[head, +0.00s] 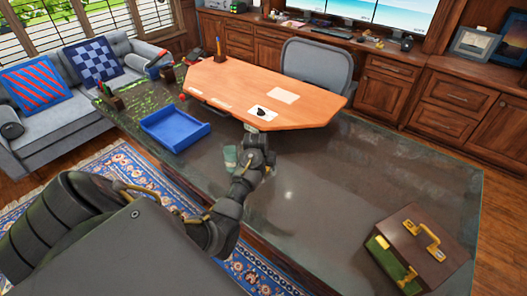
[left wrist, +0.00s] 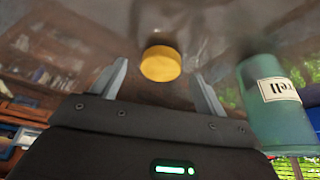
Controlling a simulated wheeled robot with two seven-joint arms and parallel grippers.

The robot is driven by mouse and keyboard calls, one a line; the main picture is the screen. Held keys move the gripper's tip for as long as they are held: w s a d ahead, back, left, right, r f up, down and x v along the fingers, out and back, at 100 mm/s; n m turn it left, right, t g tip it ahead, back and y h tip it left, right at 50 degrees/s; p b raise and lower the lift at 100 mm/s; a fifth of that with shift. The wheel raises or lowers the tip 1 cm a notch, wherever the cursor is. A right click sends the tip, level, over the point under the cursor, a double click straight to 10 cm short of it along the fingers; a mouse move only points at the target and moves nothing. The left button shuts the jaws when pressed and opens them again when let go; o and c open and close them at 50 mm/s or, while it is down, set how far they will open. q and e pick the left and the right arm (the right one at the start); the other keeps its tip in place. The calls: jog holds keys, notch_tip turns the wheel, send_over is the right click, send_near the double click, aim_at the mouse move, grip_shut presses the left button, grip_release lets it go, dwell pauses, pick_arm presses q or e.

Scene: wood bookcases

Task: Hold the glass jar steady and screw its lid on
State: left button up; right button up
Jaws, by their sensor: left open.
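The yellow lid (left wrist: 160,64) shows in the left wrist view, just beyond and between the fingertips of my left gripper (left wrist: 159,72). The fingers are apart with nothing between them. The teal glass jar (left wrist: 272,105) with a pale label stands to the right of the fingers in that view, apart from them. In the head view the jar (head: 230,157) is small on the dark table, just left of my left gripper (head: 258,138). I cannot make out the lid in the head view; my arm may hide it. My right gripper is not in view.
The dark glossy table (head: 340,205) has free room to the right of my left arm. A brown briefcase (head: 420,248) stands at its right end. A blue tray (head: 175,128) lies to the left. A wooden desktop (head: 265,90) and grey chair (head: 316,68) are behind.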

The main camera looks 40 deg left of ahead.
pick_arm(q)
jog(key=shift+x, duration=0.85)
jog(key=c, duration=0.9)
jog(key=shift+c, duration=0.8)
jog(key=shift+r, duration=0.15)
